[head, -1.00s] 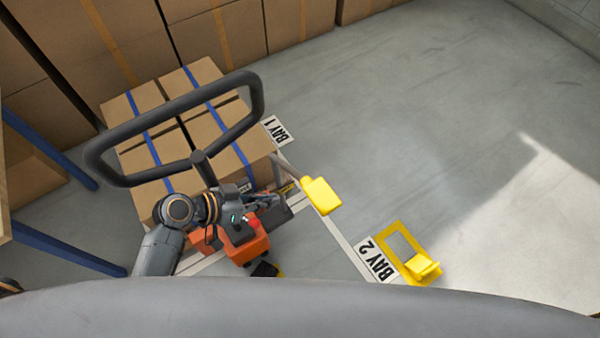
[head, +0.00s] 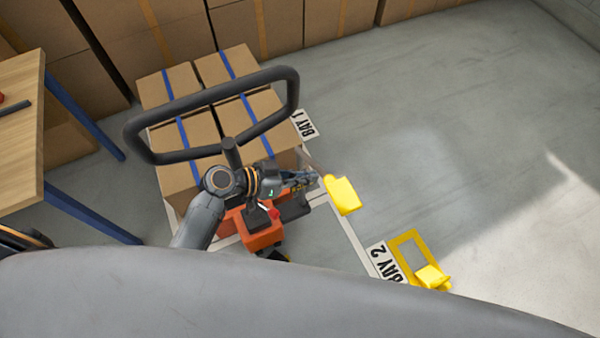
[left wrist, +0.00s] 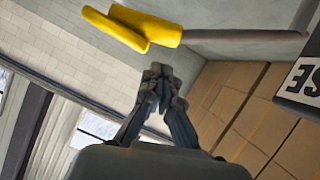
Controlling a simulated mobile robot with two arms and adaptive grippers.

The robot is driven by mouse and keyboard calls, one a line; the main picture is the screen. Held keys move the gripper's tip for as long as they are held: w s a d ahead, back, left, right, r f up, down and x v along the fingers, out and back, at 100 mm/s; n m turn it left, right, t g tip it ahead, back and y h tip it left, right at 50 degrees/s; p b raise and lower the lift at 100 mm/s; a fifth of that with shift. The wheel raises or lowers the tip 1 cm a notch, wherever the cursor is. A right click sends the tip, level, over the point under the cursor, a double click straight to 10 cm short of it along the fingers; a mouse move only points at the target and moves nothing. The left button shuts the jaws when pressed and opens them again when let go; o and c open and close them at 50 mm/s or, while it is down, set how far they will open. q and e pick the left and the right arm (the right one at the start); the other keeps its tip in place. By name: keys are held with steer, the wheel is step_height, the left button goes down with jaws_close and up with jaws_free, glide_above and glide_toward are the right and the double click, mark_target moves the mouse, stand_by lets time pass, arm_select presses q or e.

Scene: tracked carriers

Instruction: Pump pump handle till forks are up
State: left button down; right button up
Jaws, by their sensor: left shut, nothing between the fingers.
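The yellow pump handle (head: 342,195) sits on a thin grey rod beside the orange carrier body (head: 262,230). In the left wrist view the yellow handle (left wrist: 130,28) and its dark rod lie beyond my fingertips, toward the top. My left gripper (head: 313,175) is just left of and above the handle in the head view. Its fingertips (left wrist: 157,72) are together, with nothing between them, and look apart from the handle. The forks are hidden under the strapped boxes (head: 180,95), so their height cannot be told. My right gripper is not in view.
A black loop handle (head: 286,72) rises over the boxes and my left arm. A wooden table (head: 18,150) with blue legs stands at left. A yellow frame (head: 400,238) lies by the BAY 2 sign (head: 385,264). The floor to the right is clear.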

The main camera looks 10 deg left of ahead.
mark_target(325, 181)
arm_select(q)
steer(key=shift+p+x, duration=0.4)
steer(key=shift+x, duration=2.5)
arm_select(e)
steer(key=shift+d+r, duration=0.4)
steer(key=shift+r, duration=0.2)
